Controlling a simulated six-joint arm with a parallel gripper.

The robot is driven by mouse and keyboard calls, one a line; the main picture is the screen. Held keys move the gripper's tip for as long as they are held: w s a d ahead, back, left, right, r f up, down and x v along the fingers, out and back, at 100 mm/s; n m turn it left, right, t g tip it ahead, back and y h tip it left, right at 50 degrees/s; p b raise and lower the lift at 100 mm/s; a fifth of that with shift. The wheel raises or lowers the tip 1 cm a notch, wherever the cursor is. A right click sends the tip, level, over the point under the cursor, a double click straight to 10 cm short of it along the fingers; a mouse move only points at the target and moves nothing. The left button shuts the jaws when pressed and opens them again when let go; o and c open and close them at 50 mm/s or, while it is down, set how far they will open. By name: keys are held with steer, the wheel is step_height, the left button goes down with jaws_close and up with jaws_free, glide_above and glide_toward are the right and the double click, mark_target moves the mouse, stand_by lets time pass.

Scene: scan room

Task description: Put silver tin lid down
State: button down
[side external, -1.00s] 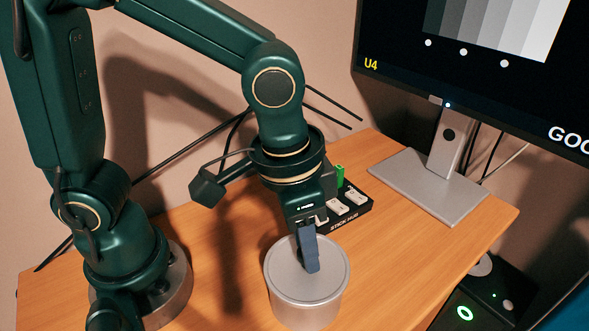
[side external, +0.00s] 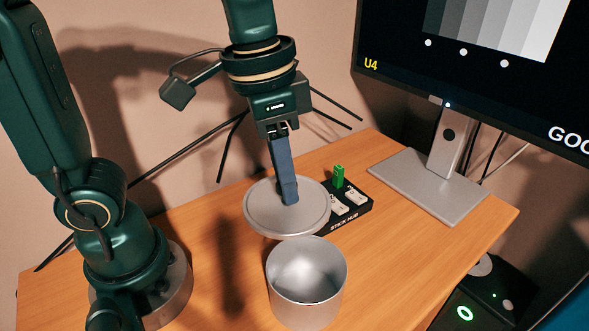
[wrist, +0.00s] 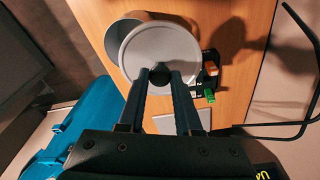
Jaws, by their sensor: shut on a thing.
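The silver tin lid (side external: 262,212) is a flat round disc, held in the air above the table, up and slightly left of the tin in the side view. My gripper (side external: 290,200) is shut on the lid's knob, which its fingers largely hide there. In the wrist view the lid (wrist: 150,45) lies beyond the fingertips, with a dark round knob (wrist: 160,75) between them. The silver tin (side external: 306,290) stands upright and open on the table, its inside looking empty. In the wrist view the lid covers part of the tin (wrist: 118,32).
A black stick hub (side external: 350,212) with white sticks and a green stick (side external: 338,176) sits behind the lid, partly hidden by it. A monitor stand (side external: 425,187) is at the back right. Wooden table (side external: 410,250) is clear right of the tin.

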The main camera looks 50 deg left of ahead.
steer(key=a+r, duration=0.4)
steer(key=a, duration=0.2)
steer(key=s+a+f+n+g+y, duration=0.15)
steer(key=a+f+n, duration=0.35)
steer(key=n, duration=1.3)
steer(key=s+a+f+n+g, duration=0.2)
steer(key=a+f+n, duration=0.25)
steer(key=n, duration=1.25)
steer(key=f, duration=0.9)
steer(key=shift+w+a+f, duration=0.25)
steer(key=shift+a, duration=0.1)
